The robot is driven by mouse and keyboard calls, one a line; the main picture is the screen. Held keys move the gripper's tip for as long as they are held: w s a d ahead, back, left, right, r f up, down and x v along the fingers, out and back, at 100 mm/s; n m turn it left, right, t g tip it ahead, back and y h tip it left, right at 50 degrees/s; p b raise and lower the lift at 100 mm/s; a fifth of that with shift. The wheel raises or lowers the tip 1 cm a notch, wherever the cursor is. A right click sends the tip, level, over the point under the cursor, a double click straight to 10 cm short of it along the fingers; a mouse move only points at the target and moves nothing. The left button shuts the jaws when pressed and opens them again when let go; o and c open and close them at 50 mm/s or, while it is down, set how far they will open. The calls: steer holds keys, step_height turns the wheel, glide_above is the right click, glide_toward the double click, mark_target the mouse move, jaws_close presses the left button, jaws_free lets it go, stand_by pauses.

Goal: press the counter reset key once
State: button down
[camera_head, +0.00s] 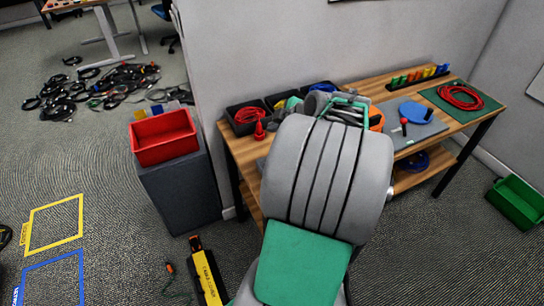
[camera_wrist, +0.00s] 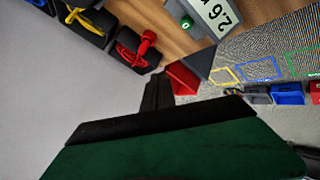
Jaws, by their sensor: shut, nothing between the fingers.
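In the wrist view, a grey device (camera_wrist: 204,20) with a white display panel (camera_wrist: 222,12) sits on the wooden bench top at the upper middle. The visible part of the display reads about 2.6, the rest cut off by the frame edge. A round green key (camera_wrist: 186,22) marked 0 is on its face. My gripper (camera_wrist: 158,82) shows as dark fingers pressed together, with nothing between them. In the picture it lies below the green key and apart from it. In the head view my arm covers the fingertips, and I cannot make out the key.
A bin with red cable (camera_wrist: 126,52) and a red object (camera_wrist: 146,42) are near the fingers in the wrist view. In the head view, the wooden bench (camera_head: 360,88) also holds a green mat (camera_head: 484,112) and a blue disc (camera_head: 415,111). A red bin (camera_head: 163,137) stands left.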

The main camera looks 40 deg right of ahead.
step_height(320, 180, down, 8)
steer(key=b, duration=0.4)
steer(key=shift+f, duration=0.1)
steer(key=shift+f+b, duration=0.3)
steer(key=shift+b, duration=0.2)
steer(key=shift+f, duration=0.1)
stand_by(1.4)
steer(key=shift+f+b, duration=0.35)
steer(key=shift+b, duration=0.3)
